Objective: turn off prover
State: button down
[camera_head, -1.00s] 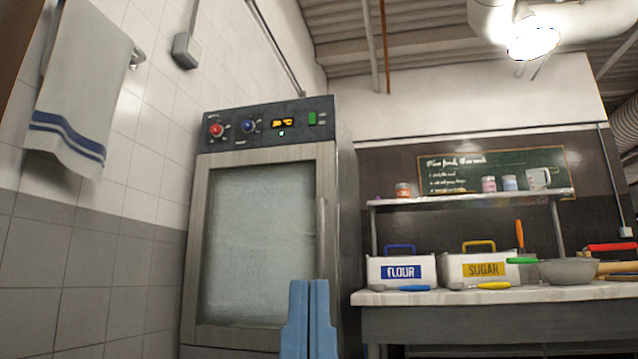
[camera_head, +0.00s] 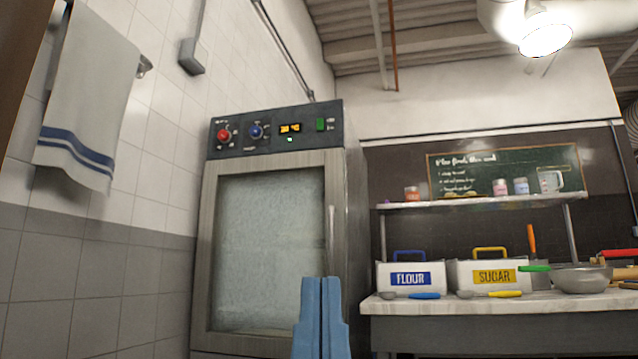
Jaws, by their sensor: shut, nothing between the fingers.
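The prover (camera_head: 199,240) is a tall steel cabinet with a frosted glass door, which is closed. Its dark control panel (camera_head: 269,149) at the top carries a red knob (camera_head: 224,135), a blue knob (camera_head: 256,131), a lit orange display (camera_head: 290,128) and a green switch (camera_head: 320,125). Small markings around the knobs are too small to read. My blue gripper (camera_head: 321,280) is shut and empty, pointing up at the bottom middle of the view. It appears in front of the lower right of the door, well below the panel.
A counter (camera_head: 480,330) stands to the right with a flour box (camera_head: 410,276), a sugar box (camera_head: 492,274), a metal bowl (camera_head: 582,279) and utensils. A shelf (camera_head: 480,201) with jars is above it. A towel (camera_head: 90,95) hangs on the tiled wall at left.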

notch_tip(320, 180, up, 18)
jog(key=p, duration=1.5)
jog(key=shift+p, duration=0.4)
jog(key=shift+f, duration=0.15)
